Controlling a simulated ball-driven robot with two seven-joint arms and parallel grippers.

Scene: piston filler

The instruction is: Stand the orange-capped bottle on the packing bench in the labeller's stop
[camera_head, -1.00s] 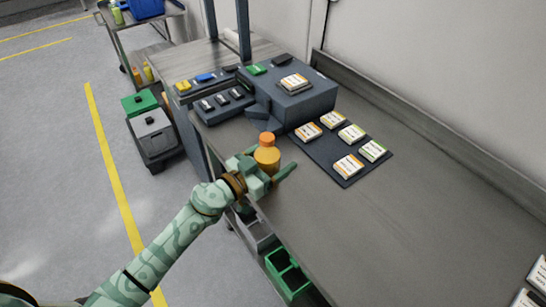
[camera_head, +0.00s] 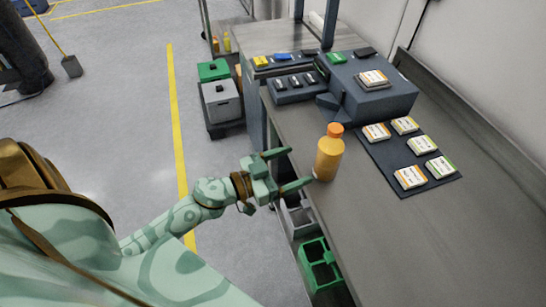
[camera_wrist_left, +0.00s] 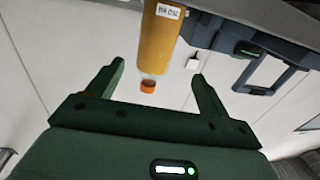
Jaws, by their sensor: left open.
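The orange bottle (camera_head: 329,158) with the orange cap (camera_head: 334,129) stands upright on the grey bench (camera_head: 375,240), near its left edge and in front of the labeller-like dark blue machine (camera_head: 390,101). It is apart from the machine. My left gripper (camera_head: 299,168) is open and empty, just left of the bottle, fingers pointing towards it. In the left wrist view, the bottle (camera_wrist_left: 162,38) shows upside down with a white label, beyond and between the open fingers (camera_wrist_left: 158,72). I cannot make out the stop clearly. My right gripper is not in view.
A dark mat (camera_head: 428,183) with several labelled packs lies right of the bottle. A small dark block (camera_head: 328,104) juts from the machine's front. A green bin (camera_head: 320,268) sits below the bench's left edge. Bench space in front of the bottle is clear.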

